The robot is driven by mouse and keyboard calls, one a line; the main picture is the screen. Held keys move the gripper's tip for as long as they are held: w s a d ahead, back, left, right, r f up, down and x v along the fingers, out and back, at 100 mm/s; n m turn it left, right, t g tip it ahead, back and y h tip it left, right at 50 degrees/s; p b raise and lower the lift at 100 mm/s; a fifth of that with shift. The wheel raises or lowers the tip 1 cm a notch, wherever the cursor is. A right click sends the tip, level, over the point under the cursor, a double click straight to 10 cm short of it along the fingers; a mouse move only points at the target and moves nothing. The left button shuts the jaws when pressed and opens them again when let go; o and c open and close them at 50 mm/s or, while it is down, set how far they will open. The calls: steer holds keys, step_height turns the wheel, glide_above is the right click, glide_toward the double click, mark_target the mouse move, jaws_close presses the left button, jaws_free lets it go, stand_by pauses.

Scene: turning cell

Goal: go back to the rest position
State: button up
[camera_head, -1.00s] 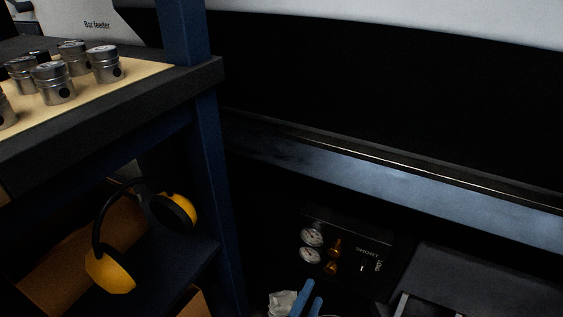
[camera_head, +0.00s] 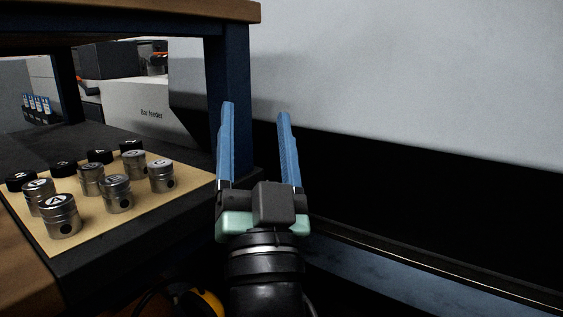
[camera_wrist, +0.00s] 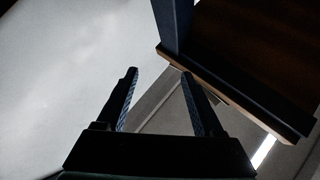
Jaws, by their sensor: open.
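My gripper (camera_head: 256,108) is in the middle of the head view, its two blue fingers pointing up and spread apart with nothing between them. It stands just in front of and beside the dark blue post (camera_head: 229,85) of the shelf rack. In the wrist view my gripper (camera_wrist: 158,72) also shows open and empty, its fingers dark against a pale wall.
Several metal cylinders (camera_head: 116,194), some with letters on top, and black-topped pieces stand on a tan board (camera_head: 95,232) on the shelf at left. A bar feeder (camera_head: 150,115) is behind. A machine ledge (camera_head: 420,275) runs along the right. Yellow earmuffs (camera_head: 207,302) are partly hidden below.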

steer(key=s+d+r+n+t+h+p, duration=0.2)
steer(key=s+d+r+h, duration=0.1)
steer(key=s+r, duration=1.05)
step_height(320, 180, up, 37)
steer(key=w+p, duration=0.1)
steer(key=p, duration=3.6)
steer(key=shift+w+a, duration=0.2)
